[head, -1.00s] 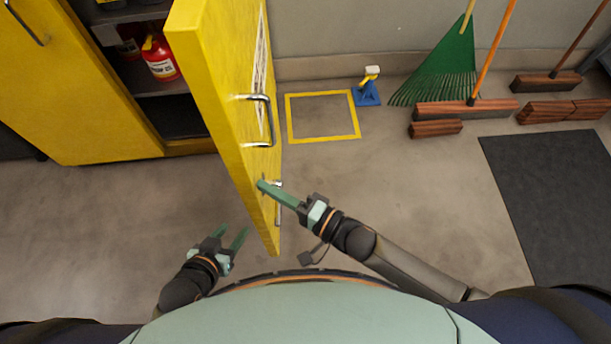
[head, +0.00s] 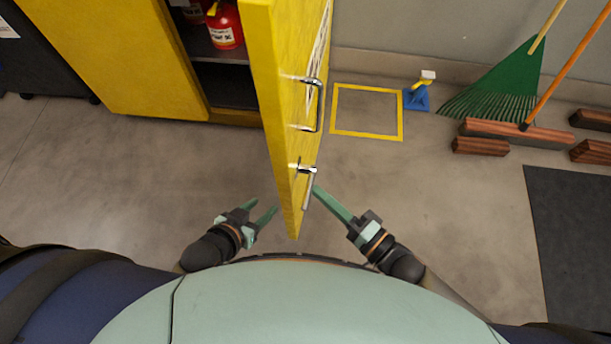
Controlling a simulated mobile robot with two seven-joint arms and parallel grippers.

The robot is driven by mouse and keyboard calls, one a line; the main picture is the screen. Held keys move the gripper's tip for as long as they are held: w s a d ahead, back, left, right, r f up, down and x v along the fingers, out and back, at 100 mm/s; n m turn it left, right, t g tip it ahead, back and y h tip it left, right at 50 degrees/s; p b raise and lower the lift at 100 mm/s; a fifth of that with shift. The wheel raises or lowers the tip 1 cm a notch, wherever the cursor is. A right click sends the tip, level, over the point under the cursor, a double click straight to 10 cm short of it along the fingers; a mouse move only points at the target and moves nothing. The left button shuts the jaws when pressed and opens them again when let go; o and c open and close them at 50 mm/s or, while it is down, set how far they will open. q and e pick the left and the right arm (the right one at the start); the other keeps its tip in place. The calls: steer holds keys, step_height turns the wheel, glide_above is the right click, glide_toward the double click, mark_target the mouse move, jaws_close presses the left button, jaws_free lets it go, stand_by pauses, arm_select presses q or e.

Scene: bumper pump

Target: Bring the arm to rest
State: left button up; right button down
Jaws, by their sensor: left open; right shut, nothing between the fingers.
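My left gripper (head: 262,207) is low in the head view, left of the yellow cabinet door (head: 284,150). Its green fingers are spread and empty. My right gripper (head: 318,190) is on the other side of the door, to its right. Its green fingers are together with nothing between them, and their tips lie close to the door's lower latch handle (head: 307,172). I cannot tell whether they touch the door. The door stands open, edge toward me, with a larger silver handle (head: 318,104) above the latch.
The yellow cabinet (head: 140,60) holds a red container (head: 224,27). The floor left of the door is clear.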

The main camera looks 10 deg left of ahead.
arm_select(q)
step_height(320, 180, up, 7)
steer(key=s+a+p, duration=0.1)
steer(key=a+p, duration=0.1)
steer(key=p, duration=0.7)
steer(key=shift+a+y, duration=0.15)
steer(key=shift+y, duration=0.15)
arm_select(e)
steer(key=s+d+f+n+g+h, duration=0.1)
steer(key=s+d+n+h, duration=0.1)
steer(key=d+n+h, duration=0.7)
steer(key=d+h, duration=0.3)
steer(key=d, duration=0.5)
steer(key=shift+s+d+f, duration=0.2)
steer(key=shift+s+d, duration=0.1)
steer(key=shift+s, duration=0.1)
